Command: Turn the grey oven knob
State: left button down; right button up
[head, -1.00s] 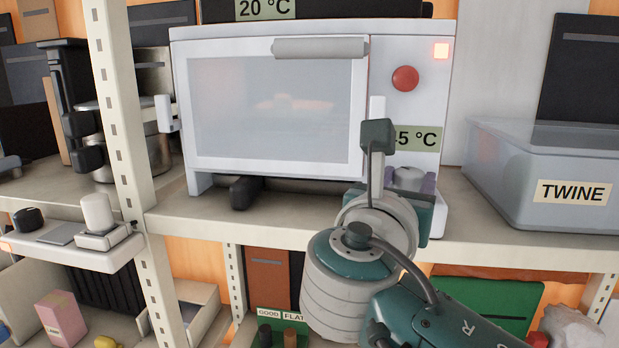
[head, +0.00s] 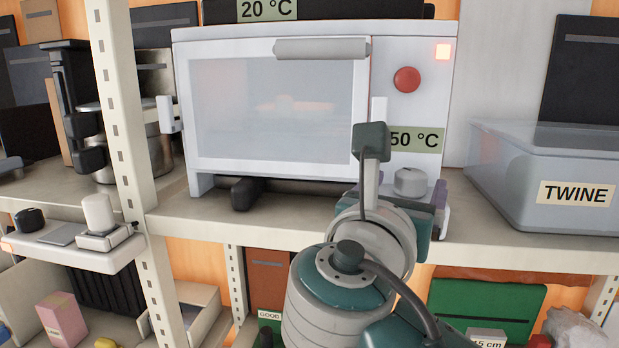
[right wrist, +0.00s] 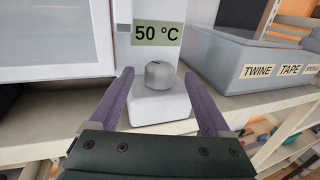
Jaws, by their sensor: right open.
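The grey knob (head: 410,181) sits at the lower right of the white oven's front panel (head: 420,105), below a label (head: 417,139) reading 50 °C. The knob also shows in the right wrist view (right wrist: 160,74), with a dark mark on its upper face. My right gripper (right wrist: 158,80) is open, its two purple fingers spread wide on either side of the knob with clear gaps. It holds nothing. My left gripper is not in view.
A translucent TWINE bin (head: 500,165) stands to the right. A pale shelf post (head: 118,110) rises to the left. The shelf edge (head: 510,250) runs below the oven.

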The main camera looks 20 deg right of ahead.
jog(key=b+v, duration=0.1)
jog(key=v, duration=0.6)
jog(key=shift+s+a, duration=0.2)
